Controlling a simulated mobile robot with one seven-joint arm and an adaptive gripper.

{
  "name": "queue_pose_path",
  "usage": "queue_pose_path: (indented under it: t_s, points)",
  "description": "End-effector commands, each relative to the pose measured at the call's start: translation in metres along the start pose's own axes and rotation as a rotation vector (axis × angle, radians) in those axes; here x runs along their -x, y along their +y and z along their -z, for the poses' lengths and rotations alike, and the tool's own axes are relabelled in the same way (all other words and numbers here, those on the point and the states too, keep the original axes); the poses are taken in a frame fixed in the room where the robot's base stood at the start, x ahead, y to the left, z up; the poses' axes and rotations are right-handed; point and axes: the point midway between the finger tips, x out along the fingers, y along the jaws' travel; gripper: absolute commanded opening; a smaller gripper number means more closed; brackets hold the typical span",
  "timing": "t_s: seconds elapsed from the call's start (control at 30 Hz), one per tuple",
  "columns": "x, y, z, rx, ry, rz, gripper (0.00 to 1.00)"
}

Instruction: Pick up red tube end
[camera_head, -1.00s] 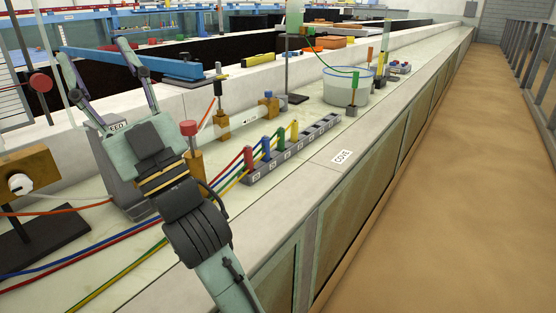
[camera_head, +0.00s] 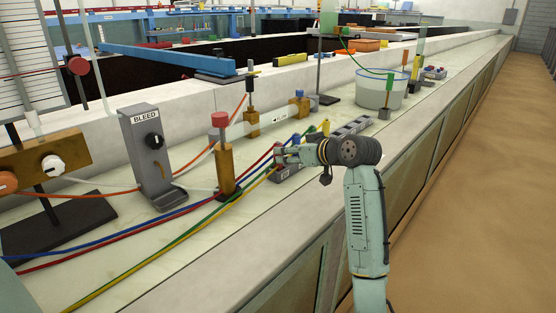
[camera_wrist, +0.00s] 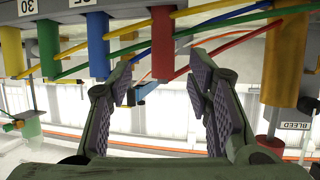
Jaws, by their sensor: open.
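The red tube end (camera_wrist: 163,45) is an upright red cylinder in the wrist view, with a red tube running off to the right. It lies in line with the gap between the fingers of my gripper (camera_wrist: 163,82), which are apart and empty. How deep it lies between them I cannot tell. In the head view my gripper (camera_head: 288,155) is at the near end of the grey numbered rack (camera_head: 350,128), and the red end is largely hidden there. The blue end (camera_wrist: 97,38) is close to the left finger in the wrist view.
The green end (camera_wrist: 48,38) and yellow end (camera_wrist: 12,52) stand beyond the blue one. A brass post with a red cap (camera_head: 220,120) stands left of my gripper. The BLEED box (camera_head: 150,150) is further left, and a water tub (camera_head: 380,92) is behind the rack.

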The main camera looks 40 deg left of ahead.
Motion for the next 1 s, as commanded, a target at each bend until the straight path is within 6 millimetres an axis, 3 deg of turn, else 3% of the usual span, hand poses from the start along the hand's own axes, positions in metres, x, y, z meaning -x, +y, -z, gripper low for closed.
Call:
queue_pose_path:
  t_s: [0.5, 0.77, 1.0]
  points:
    - [-0.057, -0.004, 0.006, 0.001, 0.000, 0.000, 0.46]
    - [-0.060, -0.004, 0.005, 0.002, 0.001, -0.001, 0.46]
    - [-0.060, -0.004, 0.005, 0.002, 0.001, -0.001, 0.31]
